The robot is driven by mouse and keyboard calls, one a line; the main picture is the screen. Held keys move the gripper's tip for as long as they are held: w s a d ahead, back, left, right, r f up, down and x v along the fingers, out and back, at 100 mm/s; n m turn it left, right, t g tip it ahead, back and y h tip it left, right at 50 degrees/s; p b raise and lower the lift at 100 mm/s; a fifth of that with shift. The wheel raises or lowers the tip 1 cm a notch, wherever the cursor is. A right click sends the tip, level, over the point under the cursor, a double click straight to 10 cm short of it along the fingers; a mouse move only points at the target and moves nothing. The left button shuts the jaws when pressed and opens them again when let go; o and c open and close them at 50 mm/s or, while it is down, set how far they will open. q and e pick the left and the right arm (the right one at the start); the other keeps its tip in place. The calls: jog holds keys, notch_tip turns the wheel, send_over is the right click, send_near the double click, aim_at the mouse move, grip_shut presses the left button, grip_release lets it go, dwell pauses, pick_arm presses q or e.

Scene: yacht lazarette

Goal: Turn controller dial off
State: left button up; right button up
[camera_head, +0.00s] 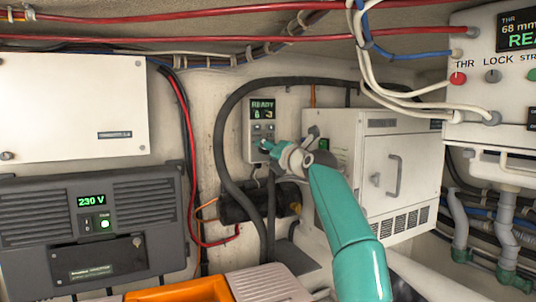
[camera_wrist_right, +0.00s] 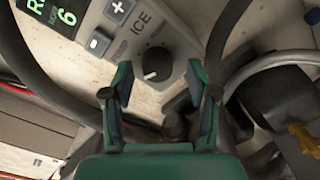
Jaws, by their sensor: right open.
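The controller (camera_head: 257,118) is a narrow light panel on the back wall, with a green display that reads READY and a 6. Its dark round dial (camera_wrist_right: 157,64) shows in the right wrist view below the ICE label, with a pale pointer mark on it. My right gripper (camera_wrist_right: 158,80) is open, its two fingers on either side of the dial in the picture; I cannot tell whether they touch it. In the head view my right gripper (camera_head: 266,150) is at the lower part of the controller and hides the dial. My left gripper is not in view.
A white cabinet (camera_head: 398,170) with a handle stands right of the controller. A thick dark hose (camera_head: 222,135) loops around the controller. A grey 230 V unit (camera_head: 90,230) is at left, an orange bin (camera_head: 180,291) at the bottom. Cables and a hose (camera_wrist_right: 270,65) lie near the right gripper.

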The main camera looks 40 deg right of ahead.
jog(key=shift+s+r, duration=0.1)
jog(key=shift+s, duration=0.1)
jog(key=v, duration=0.7)
dwell(0.4)
dwell(0.5)
